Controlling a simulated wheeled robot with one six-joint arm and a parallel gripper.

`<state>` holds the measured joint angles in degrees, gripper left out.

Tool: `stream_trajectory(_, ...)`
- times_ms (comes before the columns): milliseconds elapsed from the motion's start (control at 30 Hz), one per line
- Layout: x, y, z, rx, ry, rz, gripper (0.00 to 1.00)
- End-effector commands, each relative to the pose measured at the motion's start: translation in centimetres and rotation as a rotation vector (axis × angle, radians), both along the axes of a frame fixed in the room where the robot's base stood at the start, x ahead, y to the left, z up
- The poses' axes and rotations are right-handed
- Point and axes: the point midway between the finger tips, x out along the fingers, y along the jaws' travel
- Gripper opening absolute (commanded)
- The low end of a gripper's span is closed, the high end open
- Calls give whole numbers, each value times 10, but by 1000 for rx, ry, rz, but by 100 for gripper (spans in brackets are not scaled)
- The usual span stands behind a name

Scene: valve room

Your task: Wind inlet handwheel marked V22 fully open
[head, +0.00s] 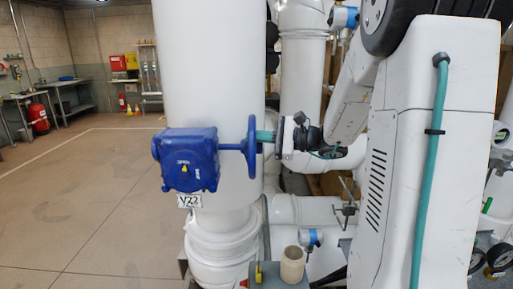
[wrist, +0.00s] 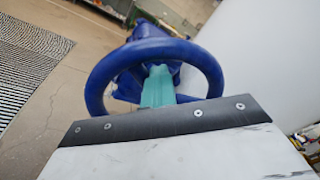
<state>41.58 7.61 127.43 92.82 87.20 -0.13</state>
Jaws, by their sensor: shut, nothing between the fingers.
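The blue handwheel (head: 252,148) is seen edge-on in the head view, on a shaft from the blue valve gearbox (head: 188,160). The tag marked V22 (head: 190,201) hangs below the gearbox. My gripper (head: 264,136) is at the right side of the wheel, its teal fingers pointing left at it. In the wrist view the handwheel (wrist: 98,80) is a ring around my shut teal fingers (wrist: 158,86), which line up with its middle. Its lower rim is hidden by my gripper's body. I cannot tell whether the fingers touch the wheel.
A thick white pipe (head: 208,65) stands behind the gearbox. A beige cup-like cylinder (head: 292,264) and a small blue-and-white gauge (head: 310,238) are low in front. The floor (head: 85,205) at left is clear.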

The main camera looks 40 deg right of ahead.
Motion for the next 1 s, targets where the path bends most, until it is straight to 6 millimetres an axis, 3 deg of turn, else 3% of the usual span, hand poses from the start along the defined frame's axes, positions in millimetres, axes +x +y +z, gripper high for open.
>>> stream_trajectory(733,-15,11,-20,3,5,1,0)
stream_trajectory(1000,-10,7,-13,-1,0,1,0)
